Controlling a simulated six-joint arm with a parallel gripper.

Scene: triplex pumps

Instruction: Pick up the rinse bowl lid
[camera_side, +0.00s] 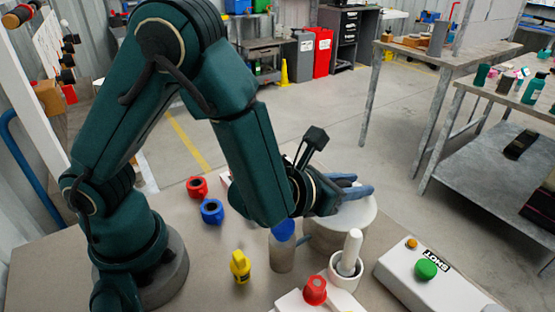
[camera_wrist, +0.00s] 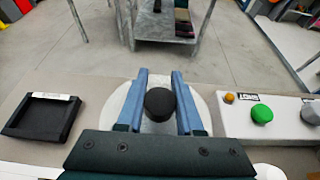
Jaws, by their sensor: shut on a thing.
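The rinse bowl lid is a white disc (camera_side: 357,214) with a black knob; it shows in the wrist view (camera_wrist: 211,112) with its knob (camera_wrist: 160,104) between my fingers. My gripper (camera_side: 362,190) has blue fingers and is low over the lid. In the wrist view my gripper (camera_wrist: 159,74) is shut on the lid's knob, one finger on each side. In the side view my fingers hide the knob.
A white mortar with a pestle (camera_side: 348,262) and a blue-capped bottle (camera_side: 282,252) stand close to the bowl. A white control box (camera_side: 440,287) with a green button is at right. A yellow bottle (camera_side: 240,267) stands nearer my base. A black tray (camera_wrist: 42,115) lies left in the wrist view.

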